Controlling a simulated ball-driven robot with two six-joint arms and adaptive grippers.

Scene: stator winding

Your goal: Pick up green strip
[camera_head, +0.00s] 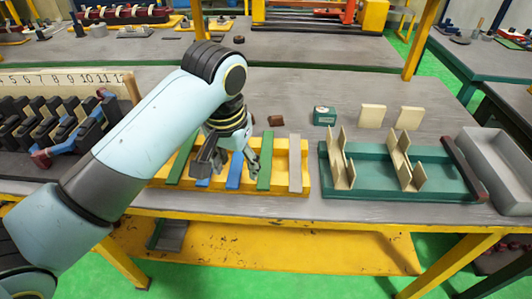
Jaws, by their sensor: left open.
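Two green strips lie in the yellow holder (283,187) on the bench: one is at the left (180,160) and one (265,162) is right of centre. My left gripper (228,170) is open above the holder, its fingers pointing down. Its right finger is close to the right green strip and overlaps it in the view; I cannot tell whether they touch. A blue strip (235,172) shows between the fingers, and another blue strip (203,182) is partly hidden by the left finger. A grey strip (295,163) lies at the right. My right gripper is not in view.
A green tray (372,180) with upright cream dividers stands right of the holder, beside a grey bin (495,165). A small green box (324,116) and cream blocks (372,116) sit behind. A numbered rack (70,80) with black parts stands at the left.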

